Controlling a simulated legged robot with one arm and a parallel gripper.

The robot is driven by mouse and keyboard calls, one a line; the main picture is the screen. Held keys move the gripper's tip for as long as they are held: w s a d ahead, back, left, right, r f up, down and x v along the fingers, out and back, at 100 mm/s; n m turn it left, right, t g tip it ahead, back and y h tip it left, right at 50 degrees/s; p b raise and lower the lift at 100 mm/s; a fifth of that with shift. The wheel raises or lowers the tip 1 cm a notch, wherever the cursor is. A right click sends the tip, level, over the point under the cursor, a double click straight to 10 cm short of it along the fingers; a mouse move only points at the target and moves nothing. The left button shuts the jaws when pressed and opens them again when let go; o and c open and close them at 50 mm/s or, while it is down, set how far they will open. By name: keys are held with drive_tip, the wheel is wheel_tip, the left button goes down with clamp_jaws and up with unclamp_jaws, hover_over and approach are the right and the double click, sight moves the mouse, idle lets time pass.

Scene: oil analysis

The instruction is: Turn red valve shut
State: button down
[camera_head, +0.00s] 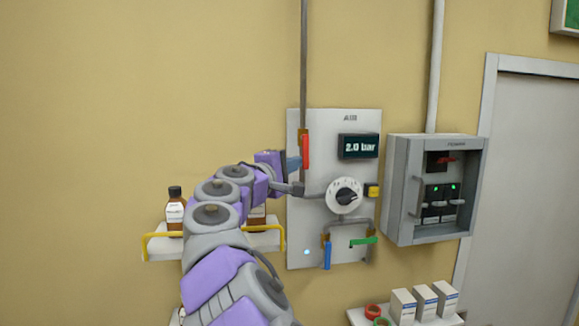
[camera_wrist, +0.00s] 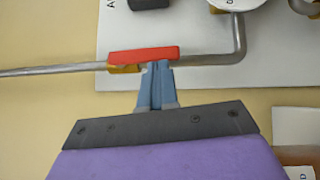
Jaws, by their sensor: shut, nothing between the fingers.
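The red valve handle (camera_head: 305,151) is upright in the head view, in line with the thin vertical pipe (camera_head: 304,60) on the grey AIR panel (camera_head: 309,255). In the wrist view the red handle (camera_wrist: 145,54) lies along the pipe (camera_wrist: 60,70), with a brass valve body partly showing behind it. My gripper (camera_head: 296,163) is left of the handle. In the wrist view my gripper (camera_wrist: 157,66) has its blue fingers together and empty, tips at the handle's near edge. I cannot tell whether they touch it.
The panel also bears a pressure display reading 2.0 bar (camera_head: 359,147), a round dial (camera_head: 345,196), a yellow button (camera_head: 372,191), a blue handle (camera_head: 327,255) and a green handle (camera_head: 363,241). A grey electrical box (camera_head: 400,225) stands to the right. A bottle (camera_head: 175,215) is on the left shelf.

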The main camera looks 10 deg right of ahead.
sight(306, 168)
drive_tip(key=shift+d+f, duration=0.1)
drive_tip(key=shift+d, duration=0.1)
drive_tip(key=d+n+t+b, duration=0.1)
drive_tip(key=n+b, duration=0.1)
drive_tip(key=d+f+n+t+h+b, duration=0.1)
drive_tip(key=n+t+b, duration=0.1)
drive_tip(key=b, duration=0.1)
drive_tip(key=shift+s+d+f, duration=0.1)
drive_tip(key=shift+d, duration=0.2)
drive_tip(key=shift+d+n+b, duration=0.2)
drive_tip(key=shift+n+b, duration=0.1)
drive_tip(key=shift+b, duration=0.05)
drive_tip(key=d+r+n+t+y+b, duration=0.3)
drive_tip(key=d+n+t+y+b, duration=0.2)
drive_tip(key=n+t+b, duration=0.3)
drive_tip(key=n+b, duration=0.2)
drive_tip(key=n, duration=0.2)
drive_tip(key=shift+d+y+b, duration=0.15)
drive_tip(key=shift+y+b, duration=0.2)
drive_tip(key=shift+y, duration=0.05)
drive_tip(key=shift+r+t, duration=0.2)
drive_tip(key=shift+t, duration=0.1)
drive_tip(key=shift+f, duration=0.1)
